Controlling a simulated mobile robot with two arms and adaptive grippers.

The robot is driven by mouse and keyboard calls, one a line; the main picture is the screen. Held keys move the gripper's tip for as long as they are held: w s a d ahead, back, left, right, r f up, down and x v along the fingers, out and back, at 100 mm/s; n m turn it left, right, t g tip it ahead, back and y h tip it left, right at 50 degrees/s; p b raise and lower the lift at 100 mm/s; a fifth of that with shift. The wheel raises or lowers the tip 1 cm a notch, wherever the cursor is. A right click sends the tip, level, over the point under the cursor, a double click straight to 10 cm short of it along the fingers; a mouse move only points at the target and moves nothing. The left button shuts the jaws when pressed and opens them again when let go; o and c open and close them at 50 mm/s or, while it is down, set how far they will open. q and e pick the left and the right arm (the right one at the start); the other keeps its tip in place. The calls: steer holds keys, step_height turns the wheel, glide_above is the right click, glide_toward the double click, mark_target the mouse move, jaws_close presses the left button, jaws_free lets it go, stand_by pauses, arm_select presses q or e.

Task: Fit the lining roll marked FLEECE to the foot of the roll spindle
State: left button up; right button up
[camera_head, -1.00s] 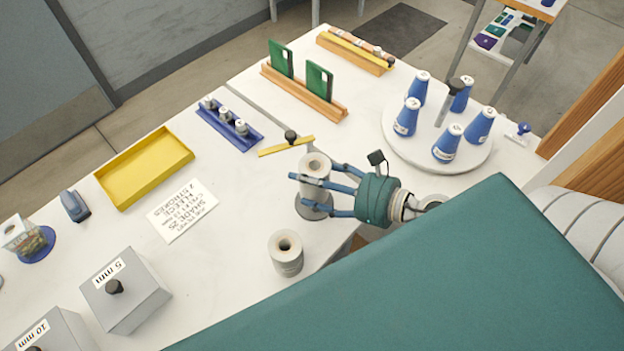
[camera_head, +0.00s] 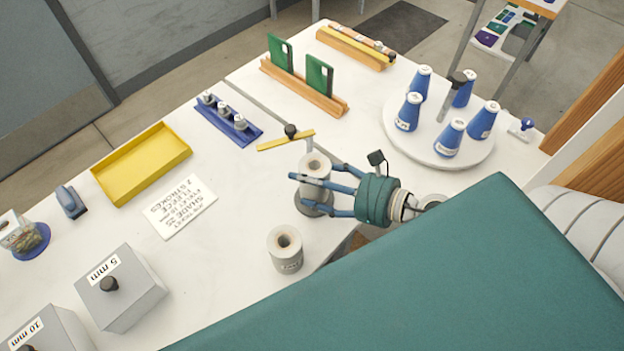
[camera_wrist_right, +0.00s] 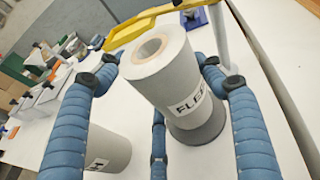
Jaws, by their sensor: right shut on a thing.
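My right gripper (camera_head: 312,192) is shut on a pale grey roll (camera_head: 315,168). A yellow arm with a black knob (camera_head: 272,143) is on a pale post (camera_head: 309,146) beside the roll. My left gripper is not in view.
A second grey roll (camera_head: 286,262) stands in front, close to my gripper. A round white stand (camera_head: 403,146) with several blue cones is to the right. A yellow tray (camera_head: 122,190), a written card (camera_head: 180,208) and grey boxes (camera_head: 130,305) lie left.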

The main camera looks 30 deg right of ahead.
steer(key=shift+f+b, duration=0.95)
steer(key=shift+f, duration=0.2)
steer(key=o, duration=1.3)
steer(key=shift+r, duration=0.15)
steer(key=shift+r+p, duration=2.45)
steer(key=shift+p, duration=0.15)
steer(key=shift+f, duration=0.1)
